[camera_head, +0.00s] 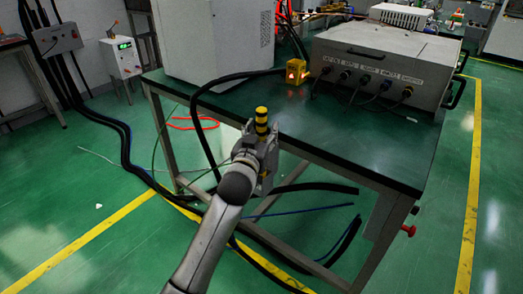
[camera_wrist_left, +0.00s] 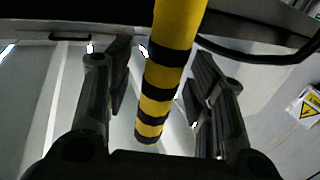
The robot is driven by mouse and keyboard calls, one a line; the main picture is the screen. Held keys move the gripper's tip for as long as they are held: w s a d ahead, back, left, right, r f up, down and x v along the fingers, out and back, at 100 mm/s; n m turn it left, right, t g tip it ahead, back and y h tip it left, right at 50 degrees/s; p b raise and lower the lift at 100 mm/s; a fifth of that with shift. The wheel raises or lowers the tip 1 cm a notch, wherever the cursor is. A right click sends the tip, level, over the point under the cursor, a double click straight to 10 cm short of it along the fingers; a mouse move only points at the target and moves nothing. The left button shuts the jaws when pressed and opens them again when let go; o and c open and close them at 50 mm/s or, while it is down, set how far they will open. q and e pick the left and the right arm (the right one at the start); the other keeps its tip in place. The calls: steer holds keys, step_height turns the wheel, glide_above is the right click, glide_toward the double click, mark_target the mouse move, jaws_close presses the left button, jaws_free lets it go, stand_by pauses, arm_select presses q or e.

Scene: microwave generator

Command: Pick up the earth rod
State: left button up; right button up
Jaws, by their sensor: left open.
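The earth rod (camera_head: 261,121) is yellow with black bands and stands nearly upright at the table's near left edge. In the left wrist view the rod (camera_wrist_left: 158,88) runs between my two fingers, slightly tilted, with its upper part cut off by the frame. My left gripper (camera_head: 260,152) reaches in from below. Its jaws (camera_wrist_left: 162,82) are open on both sides of the rod, with gaps visible. Part of the rod is hidden behind the gripper in the head view. My right gripper is in neither view.
A dark green table (camera_head: 340,135) carries a grey equipment box (camera_head: 375,65) with cables, a white cabinet (camera_head: 213,40) and a small yellow device (camera_head: 296,72). Black cables (camera_head: 275,190) hang by the table frame. Open floor lies at the left.

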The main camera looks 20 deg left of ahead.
mark_target(261, 108)
arm_select(q)
jaws_close()
stand_by(0.5)
steer(key=shift+r, duration=0.45)
step_height(261, 108, up, 9)
steer(key=p, duration=0.2)
steer(key=shift+f+p, duration=0.1)
steer(key=shift+p, duration=0.2)
steer(key=shift+r+p, duration=0.35)
steer(key=shift+r, duration=0.1)
steer(key=shift+r+p, duration=0.5)
steer(key=shift+p, duration=0.15)
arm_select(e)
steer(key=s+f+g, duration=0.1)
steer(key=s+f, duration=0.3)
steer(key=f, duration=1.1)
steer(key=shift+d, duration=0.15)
